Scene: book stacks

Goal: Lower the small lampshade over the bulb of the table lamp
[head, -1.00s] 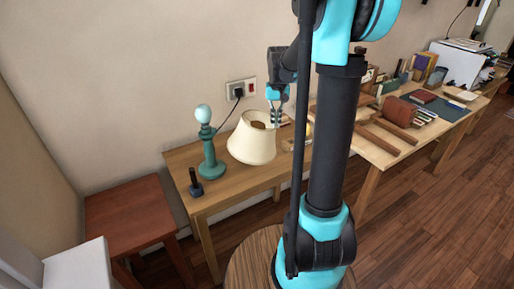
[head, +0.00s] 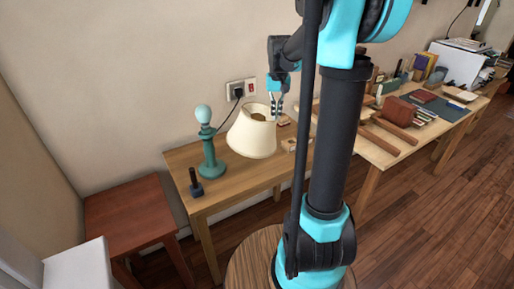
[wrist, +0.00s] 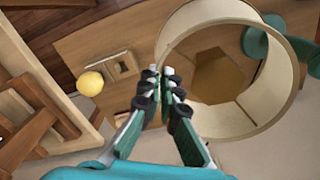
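The cream lampshade (head: 252,138) hangs a little above the small wooden table, slightly tilted, to the right of the lamp. The teal table lamp (head: 210,158) stands upright with its pale round bulb (head: 203,114) bare. The shade and bulb are apart. My gripper (head: 276,114) is at the shade's right upper rim. In the wrist view, its fingertips (wrist: 160,74) close on the near edge of the shade (wrist: 283,95), whose open ring fills the upper right. Part of the teal lamp (wrist: 275,20) shows beyond the ring there.
A small dark stand (head: 195,184) is at the table's front left. A wooden block (wrist: 122,66) and a yellow ball (wrist: 91,83) lie near the gripper. A wall socket with plug (head: 240,89) is behind. A reddish stool (head: 130,217) stands left; a book-covered table (head: 390,140) stands right.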

